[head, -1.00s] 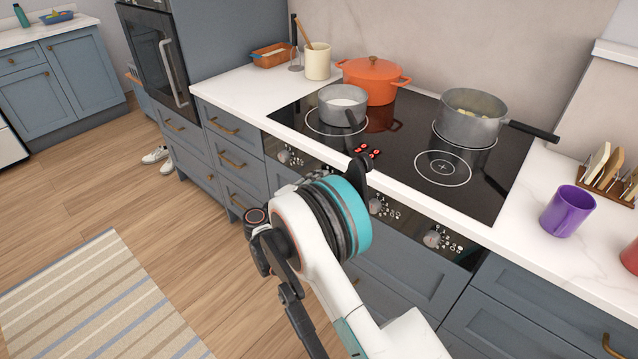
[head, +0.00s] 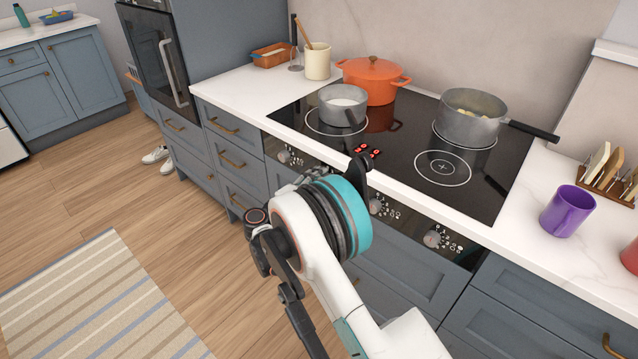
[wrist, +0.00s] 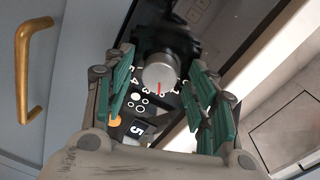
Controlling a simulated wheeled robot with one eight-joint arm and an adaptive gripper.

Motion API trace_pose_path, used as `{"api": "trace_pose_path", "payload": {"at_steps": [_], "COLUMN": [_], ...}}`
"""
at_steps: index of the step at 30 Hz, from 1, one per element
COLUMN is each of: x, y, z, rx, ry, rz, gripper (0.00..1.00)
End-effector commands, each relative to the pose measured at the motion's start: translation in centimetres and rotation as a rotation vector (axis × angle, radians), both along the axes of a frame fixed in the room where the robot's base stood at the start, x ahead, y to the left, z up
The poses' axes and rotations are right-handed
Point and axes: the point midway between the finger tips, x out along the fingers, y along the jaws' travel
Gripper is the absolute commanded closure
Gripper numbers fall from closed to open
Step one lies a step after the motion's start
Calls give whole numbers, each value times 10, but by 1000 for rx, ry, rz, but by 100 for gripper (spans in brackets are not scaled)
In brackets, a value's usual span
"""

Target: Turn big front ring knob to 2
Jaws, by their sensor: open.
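In the wrist view a round silver knob (wrist: 160,73) with a red pointer line sits between the fingers of my gripper (wrist: 166,92). The red line points toward the bottom of the picture. Small white digits ring the knob; 5 and 4 can be read on its left, and the ones near the pointer are too small to read surely. My gripper is open, with green-padded fingers to the left and right of the knob, and I cannot tell whether they touch it. In the head view my arm hides this knob and most of the gripper.
The black hob (head: 400,140) carries a small grey pan (head: 341,106), an orange pot (head: 372,82) and a larger grey pot (head: 470,118). Other knobs (head: 432,239) line the front panel. A purple mug (head: 567,212) stands on the right counter. A brass handle (wrist: 28,70) shows in the wrist view.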

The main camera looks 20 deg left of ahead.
Motion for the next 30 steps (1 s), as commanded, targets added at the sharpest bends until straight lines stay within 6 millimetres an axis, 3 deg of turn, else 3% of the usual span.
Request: {"api": "trace_pose_path", "payload": {"at_steps": [8,21,30], "x": [-11,-87,-109], "y": [5,40,49], "z": [1,4,5], "rx": [0,0,0], "ry": [0,0,0], "rz": [1,3,0], "gripper": [48,48,48]}}
